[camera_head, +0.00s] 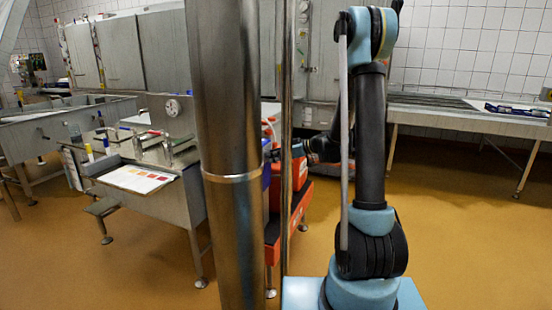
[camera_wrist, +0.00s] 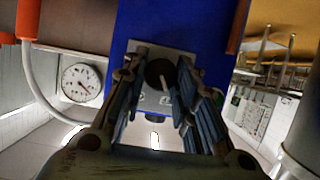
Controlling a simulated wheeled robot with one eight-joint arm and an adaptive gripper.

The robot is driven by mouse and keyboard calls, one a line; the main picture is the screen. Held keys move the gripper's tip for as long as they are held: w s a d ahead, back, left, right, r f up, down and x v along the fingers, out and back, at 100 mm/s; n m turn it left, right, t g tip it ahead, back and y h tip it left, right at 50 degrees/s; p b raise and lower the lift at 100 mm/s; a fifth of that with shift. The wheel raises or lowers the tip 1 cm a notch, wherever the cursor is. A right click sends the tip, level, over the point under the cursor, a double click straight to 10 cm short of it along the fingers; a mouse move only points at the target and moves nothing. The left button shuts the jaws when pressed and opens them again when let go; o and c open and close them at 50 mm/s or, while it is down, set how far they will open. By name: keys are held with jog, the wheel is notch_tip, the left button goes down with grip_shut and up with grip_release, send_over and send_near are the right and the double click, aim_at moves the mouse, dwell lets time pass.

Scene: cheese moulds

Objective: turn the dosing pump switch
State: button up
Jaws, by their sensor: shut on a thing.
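The dosing pump switch (camera_wrist: 160,74) is a round black knob with a pale pointer mark. It sits on a grey plate (camera_wrist: 146,50) on the front of a blue box (camera_wrist: 205,30) in the wrist view. My gripper (camera_wrist: 158,68) has one finger on each side of the knob and is shut on it. The fingers hide parts of the plate. In the head view, a steel column hides most of the pump area, and my gripper's fingertips and the knob cannot be made out there.
A thick steel column (camera_head: 232,200) stands close in the middle of the head view. A red stand (camera_head: 300,205) is behind it. An orange-ended hose (camera_wrist: 27,18) and round gauge (camera_wrist: 81,83) are beside the box.

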jog(key=m+g+y, duration=0.1)
jog(key=m, duration=0.1)
jog(key=m+g+y, duration=0.1)
jog(key=m+g, duration=0.1)
jog(key=m, duration=0.1)
jog(key=w+m+g+y, duration=0.1)
jog(key=m, duration=0.2)
jog(key=shift+d+f, duration=0.2)
dwell(0.6)
jog(key=shift+m+g, duration=0.3)
jog(key=o, duration=1)
jog(key=shift+f, duration=0.1)
jog(key=shift+o, duration=0.2)
jog(key=v, duration=1.2)
